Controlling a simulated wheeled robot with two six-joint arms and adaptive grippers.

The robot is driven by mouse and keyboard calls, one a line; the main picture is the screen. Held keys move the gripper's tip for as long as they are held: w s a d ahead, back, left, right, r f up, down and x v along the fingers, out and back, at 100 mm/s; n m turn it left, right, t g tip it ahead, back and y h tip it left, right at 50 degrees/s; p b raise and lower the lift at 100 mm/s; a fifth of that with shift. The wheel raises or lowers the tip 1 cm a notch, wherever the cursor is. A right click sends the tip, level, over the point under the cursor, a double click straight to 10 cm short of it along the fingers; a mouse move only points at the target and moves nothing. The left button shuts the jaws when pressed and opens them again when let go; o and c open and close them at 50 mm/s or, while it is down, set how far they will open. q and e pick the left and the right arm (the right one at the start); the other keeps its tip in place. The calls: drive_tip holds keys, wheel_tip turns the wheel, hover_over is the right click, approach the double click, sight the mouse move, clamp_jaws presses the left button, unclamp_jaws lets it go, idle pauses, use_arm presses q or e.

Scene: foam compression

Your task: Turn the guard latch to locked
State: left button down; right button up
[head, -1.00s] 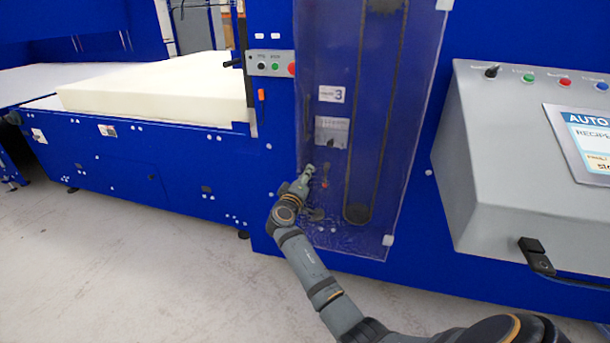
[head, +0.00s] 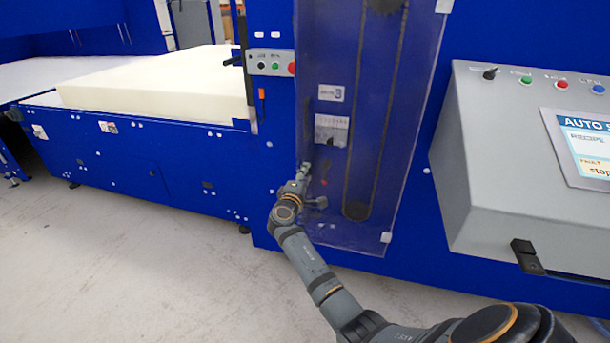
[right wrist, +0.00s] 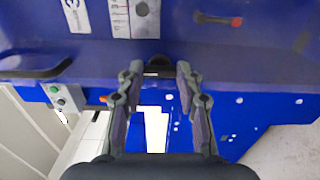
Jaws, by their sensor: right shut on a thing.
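The clear guard panel (head: 395,150) stands upright on the blue machine, with a belt visible behind it. My right gripper (head: 306,169) is at the panel's lower left edge. In the right wrist view, my right gripper (right wrist: 158,74) has its two fingers on either side of a small dark piece, the guard latch (right wrist: 158,68), and is shut on it. The latch is mostly hidden by the gripper in the head view, and I cannot read its angle. A dark lever with a red tip (right wrist: 220,20) is beside it. My left gripper is not in view.
A dark upright handle (head: 307,118) is above the gripper on the panel's left edge. A small button box (head: 270,63) is up to the left, near a cream foam block (head: 150,85). A grey control console (head: 490,160) stands at right. The floor at left is clear.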

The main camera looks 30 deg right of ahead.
idle(0.3)
drive_tip(key=o, duration=1.1)
drive_tip(key=shift+o, duration=0.2)
drive_tip(key=v, duration=0.7)
drive_tip(key=shift+s+a, duration=0.15)
drive_tip(key=shift+a, duration=0.1)
